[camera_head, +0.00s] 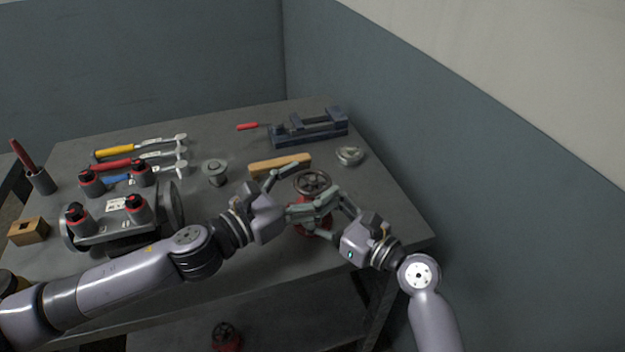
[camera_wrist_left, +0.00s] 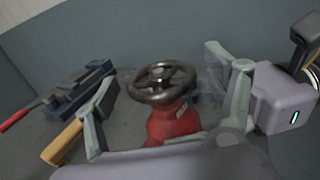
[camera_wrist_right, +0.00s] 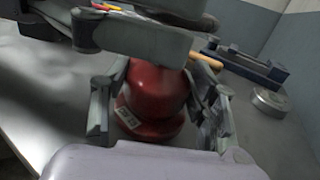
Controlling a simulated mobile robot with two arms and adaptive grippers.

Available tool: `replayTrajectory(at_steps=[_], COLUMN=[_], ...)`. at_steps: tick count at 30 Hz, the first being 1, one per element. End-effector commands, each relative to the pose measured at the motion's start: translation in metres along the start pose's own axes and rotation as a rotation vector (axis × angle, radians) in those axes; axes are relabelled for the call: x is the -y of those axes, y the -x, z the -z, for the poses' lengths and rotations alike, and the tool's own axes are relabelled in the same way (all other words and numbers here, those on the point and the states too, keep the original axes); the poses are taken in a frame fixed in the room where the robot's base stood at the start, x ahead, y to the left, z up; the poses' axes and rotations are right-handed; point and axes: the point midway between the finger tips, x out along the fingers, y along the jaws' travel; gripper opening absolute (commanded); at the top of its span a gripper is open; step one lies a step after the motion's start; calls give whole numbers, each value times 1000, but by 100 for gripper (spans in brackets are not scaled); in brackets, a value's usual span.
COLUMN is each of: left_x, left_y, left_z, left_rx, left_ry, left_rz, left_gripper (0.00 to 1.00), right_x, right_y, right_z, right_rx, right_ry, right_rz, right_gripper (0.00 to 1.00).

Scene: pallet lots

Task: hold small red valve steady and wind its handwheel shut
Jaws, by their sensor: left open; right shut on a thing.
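The small red valve stands upright on the table, with its dark handwheel (camera_head: 312,183) on top. Its red body (camera_head: 302,229) is partly hidden by my grippers in the head view. In the right wrist view the red body (camera_wrist_right: 154,92) sits between the fingers of my right gripper (camera_wrist_right: 160,110), which is shut on it. My left gripper (camera_head: 289,190) is open beside the handwheel. In the left wrist view the handwheel (camera_wrist_left: 163,82) lies between its spread fingers, apart from them, with the red body (camera_wrist_left: 172,122) below.
A blue vise (camera_head: 309,128), a wooden bar (camera_head: 280,165) and a round metal piece (camera_head: 349,155) lie behind the valve. Hammers (camera_head: 140,147) and a fixture with red-topped posts (camera_head: 115,228) are at left. Another red valve (camera_head: 226,340) is below the table.

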Motion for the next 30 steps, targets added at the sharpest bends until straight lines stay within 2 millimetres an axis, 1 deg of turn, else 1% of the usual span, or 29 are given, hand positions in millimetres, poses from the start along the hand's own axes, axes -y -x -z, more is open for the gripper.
replayTrajectory(at_steps=[1,4,13,30], left_x=[1,0,0,0], left_y=[-5,-10,-11,-11], left_z=[0,0,0,0], left_rx=[1,0,0,0], left_ry=[-1,-2,-1,-1], left_rz=[1,0,0,0], left_gripper=[77,77,76,38], right_x=[0,0,0,0], right_y=[0,0,0,0], right_z=[0,0,0,0], right_rx=[0,0,0,0], right_ry=[-1,-1,-2,-2], right_rz=[1,1,1,1], right_gripper=[0,0,0,0])
